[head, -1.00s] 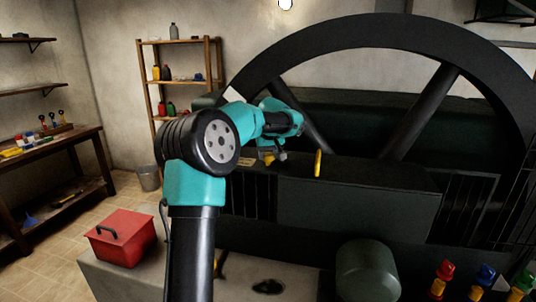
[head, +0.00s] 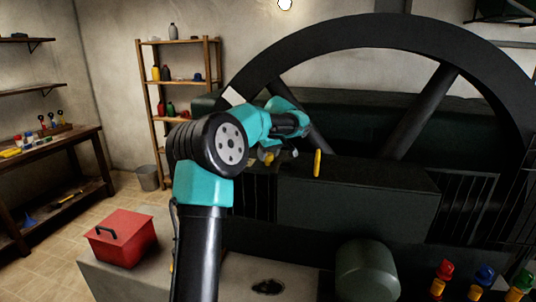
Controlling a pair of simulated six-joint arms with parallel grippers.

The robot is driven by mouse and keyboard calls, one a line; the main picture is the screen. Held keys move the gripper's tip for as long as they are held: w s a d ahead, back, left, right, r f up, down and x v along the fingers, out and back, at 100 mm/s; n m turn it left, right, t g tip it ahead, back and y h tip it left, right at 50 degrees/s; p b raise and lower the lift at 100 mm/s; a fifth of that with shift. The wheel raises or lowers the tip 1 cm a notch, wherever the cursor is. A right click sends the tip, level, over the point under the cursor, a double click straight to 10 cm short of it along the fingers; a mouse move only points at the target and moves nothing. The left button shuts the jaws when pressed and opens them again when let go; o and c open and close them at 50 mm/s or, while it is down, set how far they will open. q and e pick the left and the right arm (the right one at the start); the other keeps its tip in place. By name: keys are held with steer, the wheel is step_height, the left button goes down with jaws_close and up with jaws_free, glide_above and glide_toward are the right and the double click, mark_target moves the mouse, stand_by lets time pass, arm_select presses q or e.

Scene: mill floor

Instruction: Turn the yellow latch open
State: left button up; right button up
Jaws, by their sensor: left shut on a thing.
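My left gripper (head: 274,156) is at the left end of the dark box-shaped guard (head: 360,205) in front of the big wheel. It is small and partly hidden behind my teal arm. It is shut on a yellow latch (head: 267,157), of which only a little shows. A second yellow piece (head: 317,163), thin and upright, stands at the guard's upper front edge, to the right of the gripper and apart from it. My right gripper is not in view.
A large dark flywheel (head: 395,30) rises behind the guard. A red toolbox (head: 122,240) sits on the pale plinth at lower left. A dark rounded drum (head: 367,270) stands in front. Red, blue and green-topped items line the lower right.

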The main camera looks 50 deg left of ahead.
arm_select(q)
steer(key=o, duration=0.9)
steer(key=v, duration=1.7)
steer(key=shift+r, duration=0.2)
